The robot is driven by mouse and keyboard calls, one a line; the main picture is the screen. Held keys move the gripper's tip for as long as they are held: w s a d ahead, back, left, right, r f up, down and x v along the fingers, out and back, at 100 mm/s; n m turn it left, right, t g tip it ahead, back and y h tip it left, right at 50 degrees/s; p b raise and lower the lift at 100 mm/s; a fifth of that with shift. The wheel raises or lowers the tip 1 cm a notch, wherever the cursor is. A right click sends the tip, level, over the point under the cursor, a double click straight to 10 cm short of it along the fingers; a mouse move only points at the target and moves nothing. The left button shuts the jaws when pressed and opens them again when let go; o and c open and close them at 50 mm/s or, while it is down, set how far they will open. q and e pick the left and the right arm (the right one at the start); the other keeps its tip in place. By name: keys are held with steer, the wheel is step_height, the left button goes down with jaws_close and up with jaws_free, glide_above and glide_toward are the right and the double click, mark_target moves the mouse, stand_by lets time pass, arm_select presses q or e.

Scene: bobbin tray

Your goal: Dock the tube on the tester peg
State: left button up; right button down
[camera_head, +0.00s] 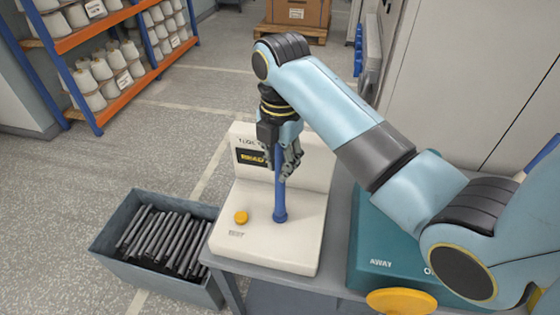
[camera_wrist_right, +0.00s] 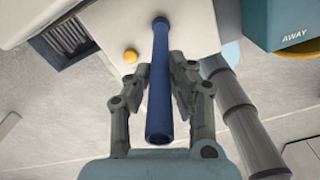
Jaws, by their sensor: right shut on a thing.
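The blue tube (camera_head: 280,203) stands roughly upright over the deck of the white tester (camera_head: 305,240). Its flared lower end meets or nearly meets the deck; I cannot tell whether it touches. My right gripper (camera_head: 283,170) is shut on the tube's upper part, coming from above. In the right wrist view the tube (camera_wrist_right: 160,98) runs between the two fingers (camera_wrist_right: 176,85), with its open end near the camera and its far end over the tester. The peg is not visible, so I cannot tell whether the tube is around it. My left gripper is not in view.
The tester has a yellow button (camera_head: 241,217) and a display (camera_head: 251,157). A grey bin (camera_head: 108,253) of dark tubes stands left of the table. A teal box (camera_head: 385,245) marked AWAY, with a yellow disc (camera_head: 401,302), is at right.

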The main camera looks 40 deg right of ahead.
steer(key=shift+f, duration=0.6)
stand_by(0.6)
steer(key=c, duration=1.5)
jaws_free()
steer(key=shift+o, duration=0.2)
